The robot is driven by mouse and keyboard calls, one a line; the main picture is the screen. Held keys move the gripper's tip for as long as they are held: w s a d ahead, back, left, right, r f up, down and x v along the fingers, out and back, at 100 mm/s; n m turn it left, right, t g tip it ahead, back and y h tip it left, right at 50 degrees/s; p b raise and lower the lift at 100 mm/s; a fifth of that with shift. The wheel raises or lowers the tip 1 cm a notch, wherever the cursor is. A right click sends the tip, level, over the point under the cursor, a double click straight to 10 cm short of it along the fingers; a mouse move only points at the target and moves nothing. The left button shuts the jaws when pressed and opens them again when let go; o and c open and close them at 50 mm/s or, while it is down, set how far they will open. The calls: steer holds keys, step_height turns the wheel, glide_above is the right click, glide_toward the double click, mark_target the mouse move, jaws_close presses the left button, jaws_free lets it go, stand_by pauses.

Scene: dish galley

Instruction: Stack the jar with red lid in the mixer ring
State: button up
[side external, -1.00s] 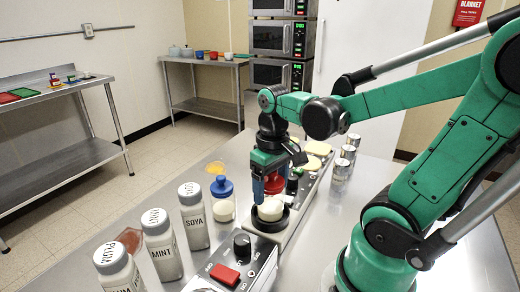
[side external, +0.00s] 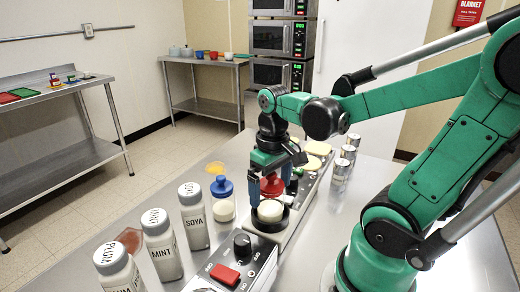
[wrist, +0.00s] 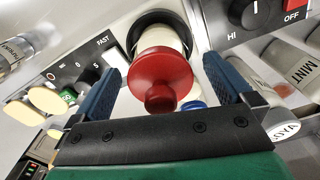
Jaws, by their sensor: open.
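The jar with red lid (side external: 272,185) stands upright at the mixer ring (side external: 257,224), its lid on top and its cream body below. In the wrist view the red lid (wrist: 160,76) faces me and the pale body runs down into the black ring (wrist: 140,22). My gripper (side external: 270,201) is open. In the wrist view its two blue fingers are on either side of the lid, with gaps between. The jar's base is hidden inside the ring.
A jar with blue lid (side external: 222,187) stands just left of the ring. Several labelled shakers, such as the soya one (side external: 195,222), line the left. The control panel with a red switch (side external: 225,275) is in front. Metal cans (side external: 341,172) stand to the right.

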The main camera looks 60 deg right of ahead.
step_height(320, 180, up, 12)
steer(key=shift+f, duration=0.2)
steer(key=w+a+f+n+t, duration=0.3)
steer(key=w+a+f+t, duration=0.2)
steer(key=a+f+t, duration=0.2)
steer(key=shift+a+f, duration=0.25)
steer(key=shift+f, duration=0.3)
steer(key=shift+w, duration=0.1)
stand_by(0.5)
